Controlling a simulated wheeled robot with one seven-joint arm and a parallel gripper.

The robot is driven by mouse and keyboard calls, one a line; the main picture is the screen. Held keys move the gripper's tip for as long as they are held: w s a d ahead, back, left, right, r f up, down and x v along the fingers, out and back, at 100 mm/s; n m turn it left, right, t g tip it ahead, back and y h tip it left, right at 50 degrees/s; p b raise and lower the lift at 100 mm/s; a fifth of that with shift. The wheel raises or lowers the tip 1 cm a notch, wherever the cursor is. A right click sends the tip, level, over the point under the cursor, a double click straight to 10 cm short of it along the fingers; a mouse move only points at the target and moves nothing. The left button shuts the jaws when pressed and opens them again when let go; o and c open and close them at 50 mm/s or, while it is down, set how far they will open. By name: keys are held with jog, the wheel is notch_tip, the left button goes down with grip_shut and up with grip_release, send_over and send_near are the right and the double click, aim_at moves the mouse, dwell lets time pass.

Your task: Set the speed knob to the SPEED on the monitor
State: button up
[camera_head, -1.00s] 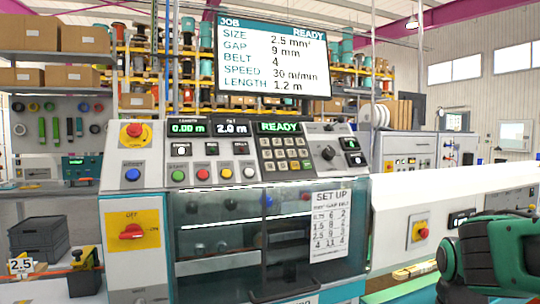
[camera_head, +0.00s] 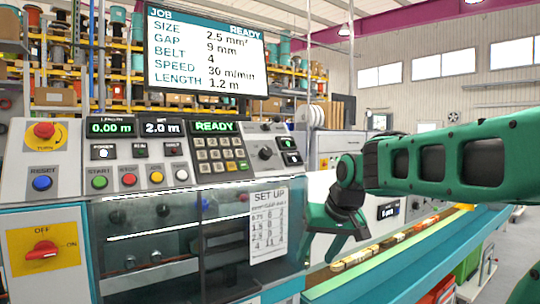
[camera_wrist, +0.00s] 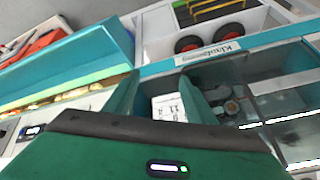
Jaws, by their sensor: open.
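The monitor (camera_head: 207,52) at the top of the head view reads SPEED 30 m/min. A black knob (camera_head: 265,153) sits on the console's upper right, beside two small displays; its label is too small to read. My green gripper (camera_head: 334,240) is open and empty, in front of the machine's right end. In the wrist view its two fingers (camera_wrist: 160,98) stand apart, with the white card behind them.
The SET UP card (camera_head: 269,223) is on the clear guard (camera_head: 160,240). A teal-edged conveyor (camera_head: 345,288) runs to the right, below my arm.

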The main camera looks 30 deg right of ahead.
jog(key=w+d+r+n+t, duration=0.1)
jog(key=w+d+r+t, duration=0.25)
jog(key=w+r, duration=0.85)
jog(key=n+t+y, duration=0.1)
jog(key=n+t, duration=0.2)
jog(key=t, duration=0.1)
send_near(268, 152)
jog(key=x, duration=0.9)
jog(key=c, duration=1)
jog(key=shift+d+r+y, duration=0.1)
jog(key=shift+d+y, duration=0.05)
jog(key=shift+y, duration=0.15)
jog(key=shift+c, duration=0.2)
jog(key=shift+m, duration=0.3)
